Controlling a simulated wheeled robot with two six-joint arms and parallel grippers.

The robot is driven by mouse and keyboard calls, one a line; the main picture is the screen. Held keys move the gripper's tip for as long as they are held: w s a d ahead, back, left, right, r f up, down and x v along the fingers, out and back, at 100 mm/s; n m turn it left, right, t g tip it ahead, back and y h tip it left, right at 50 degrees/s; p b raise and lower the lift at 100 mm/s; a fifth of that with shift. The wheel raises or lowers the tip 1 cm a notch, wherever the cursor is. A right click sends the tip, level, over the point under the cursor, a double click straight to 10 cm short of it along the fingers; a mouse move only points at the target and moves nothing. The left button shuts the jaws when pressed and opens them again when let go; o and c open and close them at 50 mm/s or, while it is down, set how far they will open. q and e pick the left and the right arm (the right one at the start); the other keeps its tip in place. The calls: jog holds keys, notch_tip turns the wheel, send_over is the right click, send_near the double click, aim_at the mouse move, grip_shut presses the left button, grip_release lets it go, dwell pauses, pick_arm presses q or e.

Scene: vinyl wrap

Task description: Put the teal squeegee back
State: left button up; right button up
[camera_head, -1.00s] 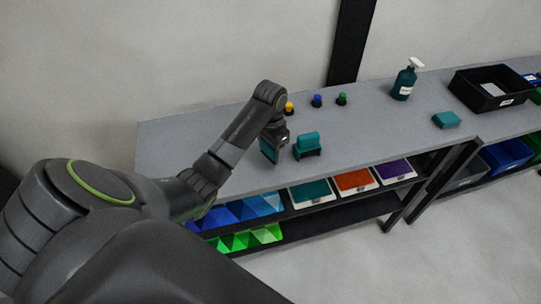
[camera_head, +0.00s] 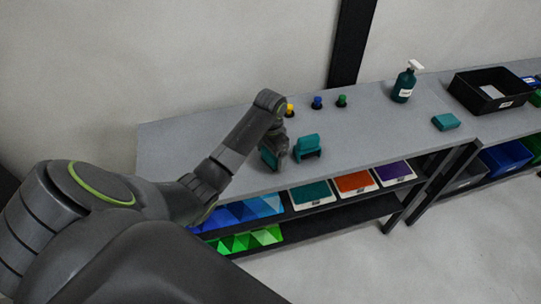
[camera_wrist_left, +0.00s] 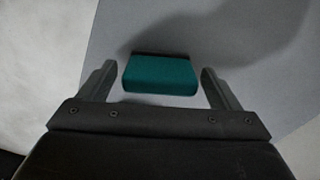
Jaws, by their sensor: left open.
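A teal block (camera_head: 267,158), seemingly the squeegee, is partly hidden by my left gripper (camera_head: 276,150) near the table's front edge. In the left wrist view a teal block (camera_wrist_left: 160,74) lies between the two spread fingers of my left gripper (camera_wrist_left: 160,84), with gaps on both sides. The fingers do not touch it. A second teal piece with dark parts at its base (camera_head: 307,147) stands upright just right of the gripper. My right gripper is not in view.
Yellow, blue (camera_head: 317,102) and green (camera_head: 342,100) capped items stand behind. A teal spray bottle (camera_head: 404,84), a flat teal block (camera_head: 446,122) and a black bin (camera_head: 492,90) are to the right. Coloured trays (camera_head: 355,182) sit on the shelf below. The table's middle is clear.

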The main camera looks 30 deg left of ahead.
pick_arm(q)
notch_tip(320, 180, up, 3)
jog(key=shift+w+r+b, duration=0.1)
jog(key=shift+b, duration=0.25)
notch_tip(320, 180, up, 6)
jog(key=p, duration=0.4)
jog(key=shift+r+p, duration=1)
jog(key=shift+p, duration=0.3)
jog(key=shift+f, duration=0.1)
